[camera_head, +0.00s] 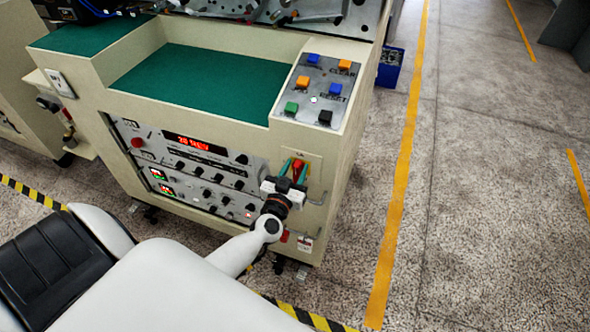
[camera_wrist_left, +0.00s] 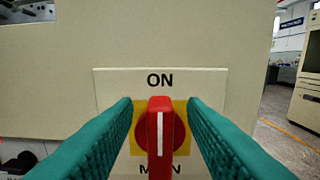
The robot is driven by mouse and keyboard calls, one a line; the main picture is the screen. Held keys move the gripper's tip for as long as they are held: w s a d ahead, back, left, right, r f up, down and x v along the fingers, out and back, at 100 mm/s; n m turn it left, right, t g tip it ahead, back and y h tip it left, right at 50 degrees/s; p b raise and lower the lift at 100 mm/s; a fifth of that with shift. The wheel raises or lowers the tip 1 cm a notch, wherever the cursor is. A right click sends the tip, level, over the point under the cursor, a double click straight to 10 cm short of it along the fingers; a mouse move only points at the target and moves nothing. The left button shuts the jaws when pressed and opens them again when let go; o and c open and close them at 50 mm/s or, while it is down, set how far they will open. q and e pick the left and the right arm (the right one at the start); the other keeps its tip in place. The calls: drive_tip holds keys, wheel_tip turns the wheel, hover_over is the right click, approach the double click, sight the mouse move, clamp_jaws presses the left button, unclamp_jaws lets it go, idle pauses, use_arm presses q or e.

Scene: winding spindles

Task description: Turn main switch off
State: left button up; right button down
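The main switch is a red knob (camera_wrist_left: 160,135) on a yellow square, with a white plate (camera_wrist_left: 110,80) marked ON above it. The knob stands upright, its white line pointing up at ON. It also shows small in the head view (camera_head: 298,168), at the upper right of the machine's front. My left gripper (camera_wrist_left: 160,112) is open, with a teal finger on each side of the knob and a visible gap on both sides. In the head view my left gripper (camera_head: 295,172) is at the switch. The lower label is partly hidden. My right gripper is not in view.
The cream machine (camera_head: 230,135) has a front panel with a red display (camera_head: 192,142) and several knobs left of the switch. A button panel (camera_head: 320,95) lies on top. Open floor (camera_head: 480,180) lies to the right.

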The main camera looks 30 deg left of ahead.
use_arm(q)
clamp_jaws()
